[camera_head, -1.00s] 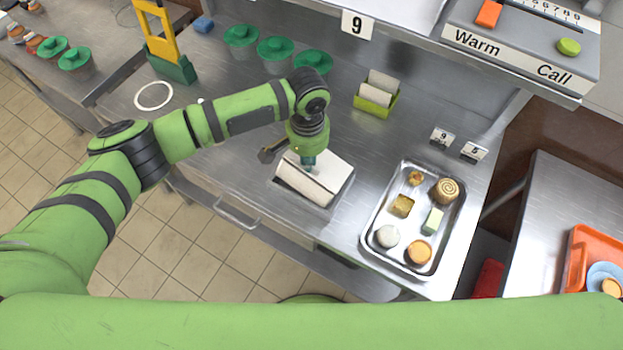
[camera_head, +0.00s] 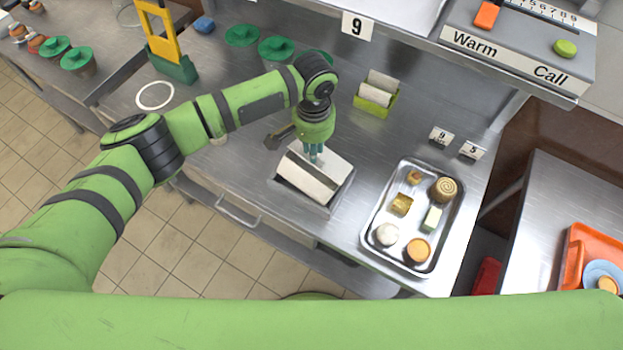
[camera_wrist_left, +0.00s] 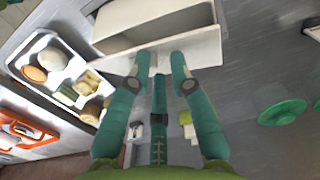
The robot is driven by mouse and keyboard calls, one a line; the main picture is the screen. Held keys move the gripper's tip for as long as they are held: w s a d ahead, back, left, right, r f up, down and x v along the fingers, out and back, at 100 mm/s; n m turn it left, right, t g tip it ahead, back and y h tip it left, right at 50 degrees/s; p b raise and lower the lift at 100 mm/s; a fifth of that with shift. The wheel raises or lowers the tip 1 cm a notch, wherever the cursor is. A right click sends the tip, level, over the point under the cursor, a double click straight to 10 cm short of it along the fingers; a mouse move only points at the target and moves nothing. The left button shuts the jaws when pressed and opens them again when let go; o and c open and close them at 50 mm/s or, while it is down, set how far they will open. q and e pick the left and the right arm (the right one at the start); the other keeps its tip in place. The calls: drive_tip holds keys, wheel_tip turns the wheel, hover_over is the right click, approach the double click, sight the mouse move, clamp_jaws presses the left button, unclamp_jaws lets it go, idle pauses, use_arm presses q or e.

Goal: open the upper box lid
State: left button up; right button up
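A white box (camera_head: 308,180) sits in a recess of the steel counter, with a pale panel (camera_head: 327,160) along its far side. In the left wrist view the box (camera_wrist_left: 148,24) has a hollow interior beside a raised white flap (camera_wrist_left: 205,48). My left gripper (camera_head: 313,156) points down at the box's far side. In the left wrist view its teal fingers (camera_wrist_left: 161,64) overlap the flap's edge, two spread apart and one between. Whether they pinch the flap is unclear. My right gripper is not in view.
A metal tray (camera_head: 368,240) of buns and cakes is to the right. A green holder with white rolls (camera_head: 376,96) stands behind. Green-lidded pots (camera_head: 276,48) are back left. A dark-headed tool (camera_head: 277,138) lies close left of the box.

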use_arm(q)
drive_tip(key=shift+o, duration=0.7)
drive_tip(key=shift+w+d+r, duration=0.15)
drive_tip(key=shift+w, duration=0.2)
drive_tip(key=shift+o, duration=0.3)
drive_tip(key=shift+w, duration=0.1)
drive_tip(key=shift+o, duration=1)
drive_tip(key=shift+w+d+r, duration=0.25)
drive_tip(key=shift+w+d, duration=0.05)
drive_tip(key=shift+w, duration=0.05)
drive_tip(key=shift+o, duration=0.4)
drive_tip(key=shift+w+d, duration=0.1)
drive_tip(key=shift+w, duration=0.05)
